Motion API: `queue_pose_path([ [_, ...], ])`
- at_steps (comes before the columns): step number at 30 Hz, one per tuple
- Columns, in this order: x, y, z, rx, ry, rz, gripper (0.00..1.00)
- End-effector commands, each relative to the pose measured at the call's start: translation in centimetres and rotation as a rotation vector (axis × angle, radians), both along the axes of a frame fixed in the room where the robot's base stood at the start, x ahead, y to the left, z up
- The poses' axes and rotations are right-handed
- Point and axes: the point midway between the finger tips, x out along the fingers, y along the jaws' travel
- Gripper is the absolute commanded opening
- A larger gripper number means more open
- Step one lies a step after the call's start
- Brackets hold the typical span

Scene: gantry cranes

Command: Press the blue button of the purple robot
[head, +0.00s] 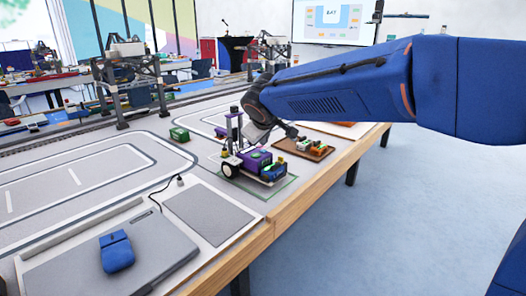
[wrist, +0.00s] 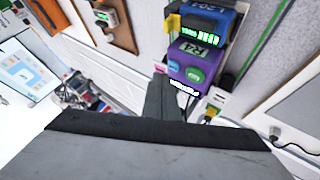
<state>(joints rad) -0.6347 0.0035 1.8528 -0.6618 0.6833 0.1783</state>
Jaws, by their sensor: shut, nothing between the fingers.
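The purple robot (head: 253,162) stands on wheels on the table, with a blue block (head: 273,171) on its right side. In the wrist view its purple top (wrist: 189,55) carries an "R4" label and a round green button (wrist: 195,74). A small bluish spot (wrist: 174,66) left of the green button may be the blue button; it is partly hidden beside my fingers. My gripper (wrist: 160,75) is shut and empty, with its tips close to the left edge of the purple top. I cannot tell whether they touch it. In the head view my wrist hangs just above the robot.
A brown tray (head: 313,155) with small blocks lies right of the robot. A green box (head: 179,133) stands behind to the left. Gantry cranes (head: 125,80) stand at the back.

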Motion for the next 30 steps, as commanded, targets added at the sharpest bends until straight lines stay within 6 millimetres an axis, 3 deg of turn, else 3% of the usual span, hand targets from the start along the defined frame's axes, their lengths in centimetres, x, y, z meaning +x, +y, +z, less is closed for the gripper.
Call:
queue_pose_path([
  [10, 0.0, 0.0, 0.4, 0.001, 0.000, -0.001, 0.00],
  [30, 0.0, 0.0, 5.6, 0.001, 0.000, -0.001, 0.00],
])
